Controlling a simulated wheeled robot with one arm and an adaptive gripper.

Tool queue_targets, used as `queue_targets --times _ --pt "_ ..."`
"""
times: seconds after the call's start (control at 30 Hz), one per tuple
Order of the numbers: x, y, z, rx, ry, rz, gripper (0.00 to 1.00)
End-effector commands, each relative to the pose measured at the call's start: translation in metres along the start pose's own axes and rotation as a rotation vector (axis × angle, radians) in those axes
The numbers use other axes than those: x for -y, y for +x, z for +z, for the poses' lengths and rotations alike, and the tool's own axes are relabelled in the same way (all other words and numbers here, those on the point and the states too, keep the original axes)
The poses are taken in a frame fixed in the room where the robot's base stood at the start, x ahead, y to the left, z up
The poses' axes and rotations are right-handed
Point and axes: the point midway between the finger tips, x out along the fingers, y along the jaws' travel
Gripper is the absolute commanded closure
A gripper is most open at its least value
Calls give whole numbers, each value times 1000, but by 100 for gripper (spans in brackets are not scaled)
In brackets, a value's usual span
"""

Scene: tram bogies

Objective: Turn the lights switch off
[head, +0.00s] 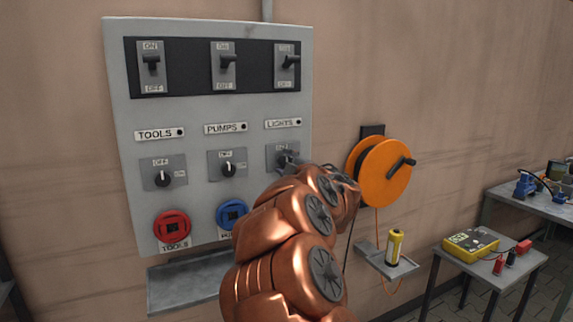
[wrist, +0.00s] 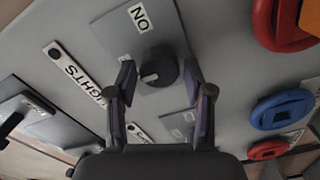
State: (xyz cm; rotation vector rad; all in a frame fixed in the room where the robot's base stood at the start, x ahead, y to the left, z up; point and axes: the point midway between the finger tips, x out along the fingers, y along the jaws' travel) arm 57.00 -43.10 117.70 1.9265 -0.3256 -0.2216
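The lights switch is a round black knob (wrist: 158,70) with a white mark, on a grey plate (wrist: 150,25) with an ON label. In the wrist view, the mark is on the knob's lower left side. My gripper (wrist: 160,76) is open, with one finger on each side of the knob. I cannot tell whether the fingers touch it. In the head view, my gripper (head: 290,163) is at the lights plate (head: 276,156), below the LIGHTS label (head: 283,123), and my arm hides much of the knob.
The grey panel (head: 200,110) also carries the TOOLS knob (head: 163,178), the PUMPS knob (head: 228,170), several levers above, and red (head: 172,226) and blue (head: 231,213) sockets below. An orange reel (head: 380,172) hangs right of my gripper, above a small shelf (head: 385,260).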

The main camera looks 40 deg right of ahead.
Motion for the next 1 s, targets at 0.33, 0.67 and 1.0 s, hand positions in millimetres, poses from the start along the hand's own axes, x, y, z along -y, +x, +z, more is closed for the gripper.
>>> queue_targets --times 0.33,0.67,1.0 --pt "0 0 0 1 1 0 36" --pt "-1 -24 1 4 0 1 36" --pt "0 -77 2 4 2 1 36"
